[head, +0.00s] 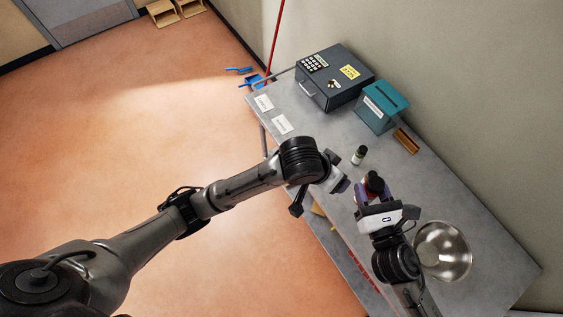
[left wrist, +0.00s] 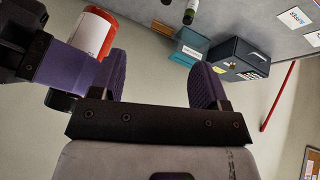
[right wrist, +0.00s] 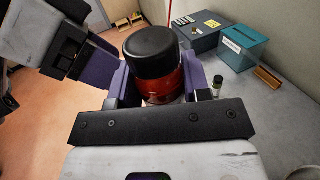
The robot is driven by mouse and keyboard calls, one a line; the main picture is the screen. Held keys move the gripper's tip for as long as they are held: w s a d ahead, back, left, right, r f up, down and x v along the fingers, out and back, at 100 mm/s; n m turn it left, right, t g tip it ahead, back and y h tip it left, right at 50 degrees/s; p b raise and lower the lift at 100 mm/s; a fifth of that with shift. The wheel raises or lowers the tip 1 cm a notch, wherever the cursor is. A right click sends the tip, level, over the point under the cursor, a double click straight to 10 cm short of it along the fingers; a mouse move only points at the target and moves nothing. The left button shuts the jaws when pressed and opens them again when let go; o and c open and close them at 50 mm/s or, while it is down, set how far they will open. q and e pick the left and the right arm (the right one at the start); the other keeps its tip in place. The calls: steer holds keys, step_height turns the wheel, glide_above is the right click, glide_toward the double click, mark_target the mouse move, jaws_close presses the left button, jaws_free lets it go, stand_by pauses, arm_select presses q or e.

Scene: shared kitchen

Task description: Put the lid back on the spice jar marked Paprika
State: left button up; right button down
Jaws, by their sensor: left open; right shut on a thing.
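A jar with red contents (right wrist: 165,85) stands upright between the fingers of my right gripper (head: 372,196), which is shut on it. The black lid (right wrist: 151,50) sits on top of the jar; whether it is fully tight cannot be told. The left wrist view shows the jar's red and white side (left wrist: 92,35) and its lid (left wrist: 62,101), outside the fingers, at the left. The marking on the jar is not readable. My left gripper (head: 347,186) is open and empty, close beside the jar at its left in the head view.
A small bottle with a dark cap (head: 359,155) stands behind the jar. A steel bowl (head: 443,251) is right of my right arm. A grey keypad box (head: 335,75), a teal box (head: 381,105), a brown block (head: 406,141) and white cards (head: 281,124) occupy the counter's far part.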

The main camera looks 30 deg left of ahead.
arm_select(q)
steer(key=s+a+f+y, duration=0.1)
steer(key=s+a+f, duration=0.3)
steer(key=s, duration=0.4)
steer(key=s+a+f+n+g+y, duration=0.1)
steer(key=s+a+f, duration=0.3)
steer(key=s+a, duration=0.3)
steer(key=s+a+f+y, duration=0.2)
steer(key=s+a+f, duration=0.3)
steer(key=s, duration=0.5)
steer(key=shift+a, duration=0.75)
steer(key=shift+s, duration=0.1)
